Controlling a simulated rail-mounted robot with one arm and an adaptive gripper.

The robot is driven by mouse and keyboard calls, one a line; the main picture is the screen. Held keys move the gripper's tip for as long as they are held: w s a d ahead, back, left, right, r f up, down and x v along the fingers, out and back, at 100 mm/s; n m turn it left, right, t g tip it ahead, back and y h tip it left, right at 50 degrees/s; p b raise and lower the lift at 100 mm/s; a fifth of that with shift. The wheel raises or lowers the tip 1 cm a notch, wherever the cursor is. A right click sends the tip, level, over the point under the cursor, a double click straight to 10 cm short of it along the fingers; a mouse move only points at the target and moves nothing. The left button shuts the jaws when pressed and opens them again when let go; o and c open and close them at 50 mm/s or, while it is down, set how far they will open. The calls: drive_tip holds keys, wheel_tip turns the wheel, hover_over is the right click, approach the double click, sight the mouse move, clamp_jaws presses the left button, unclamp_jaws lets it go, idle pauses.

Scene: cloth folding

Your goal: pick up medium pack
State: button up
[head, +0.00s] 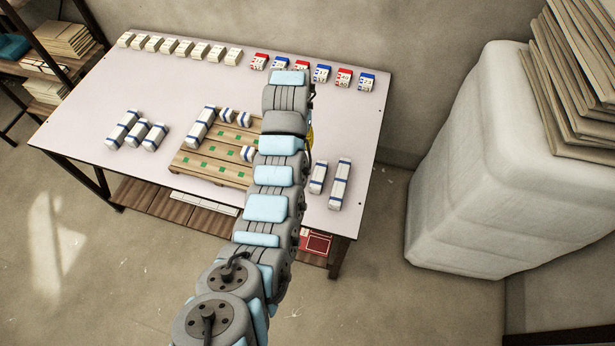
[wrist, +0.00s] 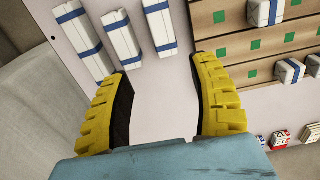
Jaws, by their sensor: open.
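Three white packs with blue bands lie side by side on the table at the top of the wrist view: a left one (wrist: 92,61), a middle one (wrist: 118,29) and a right one (wrist: 157,10). Which is the medium one is not certain. In the head view, a shorter pack (head: 318,176) and a longer pack (head: 340,184) lie right of my arm; a third is hidden by the arm. My gripper (wrist: 160,70) is open and empty, its fingertips just below the right pack's near end. In the head view only a yellow sliver of it (head: 310,136) shows.
A wooden pallet (head: 205,166) with green squares holds several banded packs. Three more packs (head: 137,131) lie left of it. Rows of small white boxes (head: 180,48) and red and blue boxes (head: 343,77) line the far edge. The table (head: 100,85) is clear at left.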

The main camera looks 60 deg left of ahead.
drive_tip(key=shift+s+d+f+b, duration=0.1)
drive_tip(key=shift+s+f+b, duration=0.1)
drive_tip(key=shift+f, duration=2.85)
drive_tip(key=shift+s+f+b, duration=0.1)
drive_tip(key=shift+f+b, duration=0.05)
drive_tip(key=shift+f, duration=2.85)
drive_tip(key=shift+f, duration=0.1)
drive_tip(key=shift+s+f+b, duration=0.15)
drive_tip(key=shift+f+b, duration=0.4)
drive_tip(key=shift+f, duration=0.7)
drive_tip(key=shift+s+f+b, duration=0.1)
drive_tip(key=shift+f+b, duration=0.45)
drive_tip(key=shift+f, duration=0.7)
drive_tip(key=c, duration=1)
